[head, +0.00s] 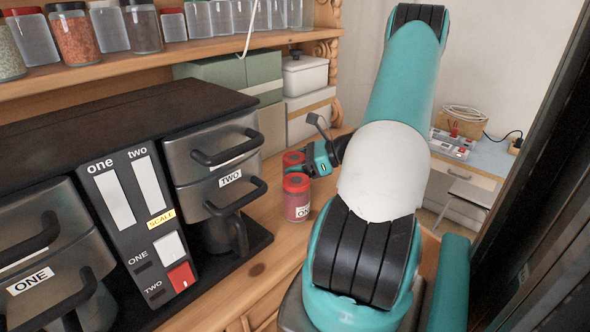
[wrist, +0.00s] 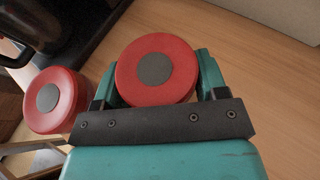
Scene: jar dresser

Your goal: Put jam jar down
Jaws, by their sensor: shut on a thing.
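My gripper (wrist: 157,84) is shut on a jam jar with a red lid and a grey disc on top (wrist: 155,70). In the head view this jar (head: 293,158) is mostly hidden behind my gripper and the other jar. A second red-lidded jar (wrist: 52,100) stands to the left of my gripper in the wrist view, close to it. In the head view this second jar (head: 297,200) stands upright on the wooden top, with a white label. I cannot tell whether the held jar touches the wood.
A dark coffee machine (head: 212,170) stands left of the jars. Bare wooden top (wrist: 260,95) lies to the right of the held jar in the wrist view. Green boxes (head: 235,72) and a white lidded box (head: 305,75) stand at the back. A shelf (head: 160,58) with several jars is above.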

